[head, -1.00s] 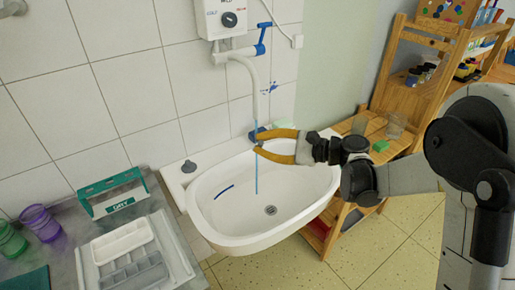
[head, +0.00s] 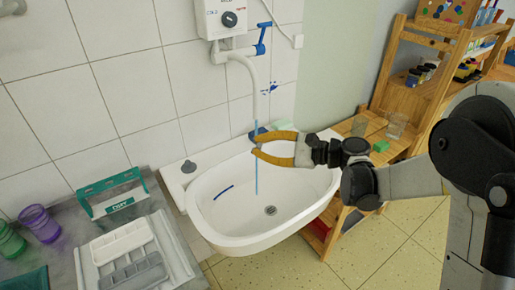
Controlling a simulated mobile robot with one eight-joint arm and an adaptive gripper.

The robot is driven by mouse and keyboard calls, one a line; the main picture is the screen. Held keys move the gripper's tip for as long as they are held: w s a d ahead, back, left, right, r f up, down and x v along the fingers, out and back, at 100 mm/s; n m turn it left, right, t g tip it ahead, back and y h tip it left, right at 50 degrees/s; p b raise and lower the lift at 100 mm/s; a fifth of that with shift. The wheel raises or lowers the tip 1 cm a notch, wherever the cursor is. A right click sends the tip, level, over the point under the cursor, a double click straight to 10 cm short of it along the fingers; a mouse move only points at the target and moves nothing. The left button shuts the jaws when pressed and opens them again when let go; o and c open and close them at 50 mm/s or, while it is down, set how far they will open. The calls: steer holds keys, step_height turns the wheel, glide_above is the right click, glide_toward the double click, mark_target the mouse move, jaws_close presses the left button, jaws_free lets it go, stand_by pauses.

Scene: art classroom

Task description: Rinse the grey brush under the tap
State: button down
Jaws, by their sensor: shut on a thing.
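The tap (head: 254,88) has a curved white spout and a raised blue lever (head: 262,40). A thin blue stream of water (head: 257,178) runs straight down into the white sink (head: 215,222). My gripper (head: 256,145), with orange fingers, is below the spout at the stream, above the basin. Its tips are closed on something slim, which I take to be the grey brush. The brush itself is too small and too covered by the fingers to make out, so I cannot tell whether water touches its bristles.
On the grey counter at left are a green-and-white DRY holder (head: 112,194), a white tray (head: 121,241) and coloured cups (head: 40,222). A wooden shelf (head: 405,85) stands at right.

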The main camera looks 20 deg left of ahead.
steer(key=s+d, duration=0.2)
steer(key=s, duration=0.3)
steer(key=shift+s+b, duration=0.35)
stand_by(1.0)
steer(key=s+d+r+p, duration=0.1)
steer(key=s+r+p, duration=0.1)
steer(key=s+r, duration=0.2)
steer(key=shift+s+d+p, duration=0.3)
steer(key=shift+s+d, duration=0.1)
steer(key=shift+s, duration=0.45)
